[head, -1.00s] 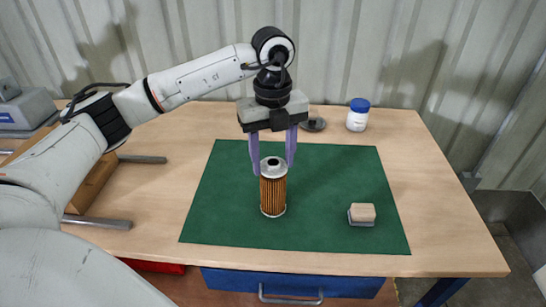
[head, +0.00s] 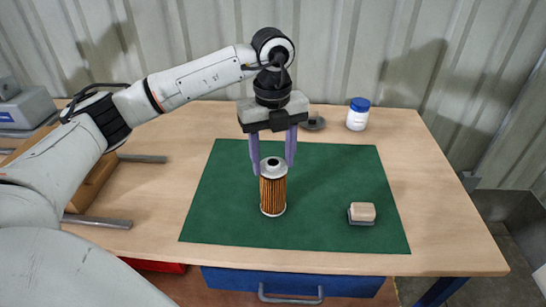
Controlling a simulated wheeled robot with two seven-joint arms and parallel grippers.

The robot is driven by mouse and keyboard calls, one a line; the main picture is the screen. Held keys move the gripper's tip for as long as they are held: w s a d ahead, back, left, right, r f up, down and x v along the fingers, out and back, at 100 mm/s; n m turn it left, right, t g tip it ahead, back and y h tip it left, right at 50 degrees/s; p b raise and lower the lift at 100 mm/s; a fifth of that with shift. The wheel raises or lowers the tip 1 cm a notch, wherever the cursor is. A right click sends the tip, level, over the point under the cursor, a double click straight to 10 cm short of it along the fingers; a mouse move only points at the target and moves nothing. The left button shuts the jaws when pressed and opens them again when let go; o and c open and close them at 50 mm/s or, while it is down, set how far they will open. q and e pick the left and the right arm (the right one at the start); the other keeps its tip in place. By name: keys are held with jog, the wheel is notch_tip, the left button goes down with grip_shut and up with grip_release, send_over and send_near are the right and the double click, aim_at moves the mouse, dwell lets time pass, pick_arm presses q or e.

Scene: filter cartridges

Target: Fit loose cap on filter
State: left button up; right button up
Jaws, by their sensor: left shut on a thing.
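The filter (head: 272,194) stands upright on the green mat, with orange-brown pleats and a pale rim at its base. A grey metal cap (head: 272,164) with a dark central hole sits at its top, level with no clear gap between them; I cannot tell if it is fully seated. My left gripper (head: 273,170) points down from above, its two purple fingers on either side of the cap and shut on it. The fingers hide part of the cap's sides. My right gripper is not in view.
The green mat (head: 325,215) covers the middle of the wooden table. A wooden-backed block or brush (head: 362,212) lies on its right side. Behind stand a blue-lidded white jar (head: 358,115) and a dark round object (head: 314,123). Metal bars (head: 98,221) lie at left.

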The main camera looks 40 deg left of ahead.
pick_arm(q)
jog(key=shift+f+b, duration=0.3)
jog(key=shift+f, duration=0.25)
jog(key=o, duration=1.1)
notch_tip(320, 180, up, 10)
jog(key=shift+r, duration=0.15)
